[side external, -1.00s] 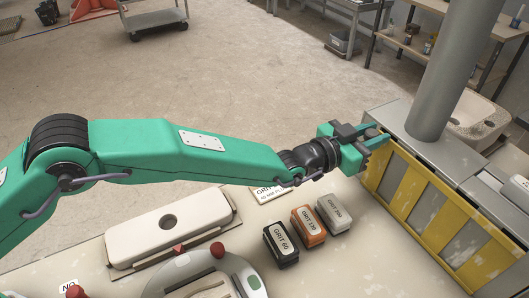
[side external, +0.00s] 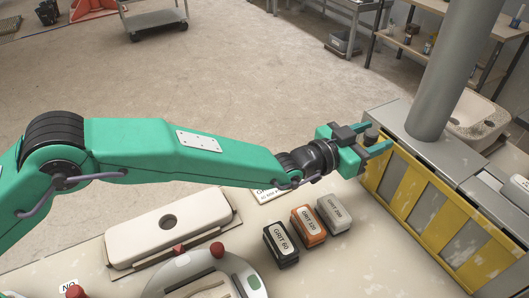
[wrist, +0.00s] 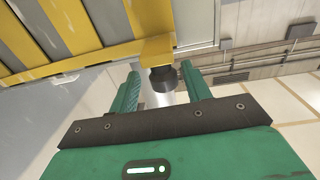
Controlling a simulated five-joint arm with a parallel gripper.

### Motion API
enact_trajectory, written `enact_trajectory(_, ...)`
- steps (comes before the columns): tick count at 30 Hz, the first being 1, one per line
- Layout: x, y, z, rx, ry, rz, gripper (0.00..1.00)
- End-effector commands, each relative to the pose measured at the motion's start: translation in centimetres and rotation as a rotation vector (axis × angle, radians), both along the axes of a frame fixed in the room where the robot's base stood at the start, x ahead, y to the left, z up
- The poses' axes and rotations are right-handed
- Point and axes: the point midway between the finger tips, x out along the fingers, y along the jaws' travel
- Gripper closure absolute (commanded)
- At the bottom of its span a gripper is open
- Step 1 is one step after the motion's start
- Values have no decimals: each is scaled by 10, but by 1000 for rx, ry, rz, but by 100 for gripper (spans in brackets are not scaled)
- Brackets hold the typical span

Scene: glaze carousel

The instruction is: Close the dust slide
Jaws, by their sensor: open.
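The dust slide is a yellow barred panel (side external: 402,190) on the front of the grey hood at the right, with grey areas between its bars. A dark round knob (side external: 371,135) stands at its far end; in the wrist view the knob (wrist: 163,79) sits on a yellow tab (wrist: 157,50). My gripper (side external: 377,140) is open at this far end. The wrist view shows the knob between my two spread fingers (wrist: 160,80), with space on both sides. I cannot tell how far the slide covers the grey areas.
A thick grey pipe (side external: 440,90) rises from the hood (side external: 460,160) beside my gripper. Sanding blocks labelled GRIT (side external: 308,226) and a cream block (side external: 170,229) lie on the bench below my arm.

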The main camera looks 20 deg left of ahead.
Motion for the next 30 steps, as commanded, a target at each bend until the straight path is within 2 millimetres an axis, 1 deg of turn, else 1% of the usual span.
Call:
enact_trajectory(21,-39,41,1,0,0,-2,52)
enact_trajectory(30,-48,51,0,0,0,-2,52)
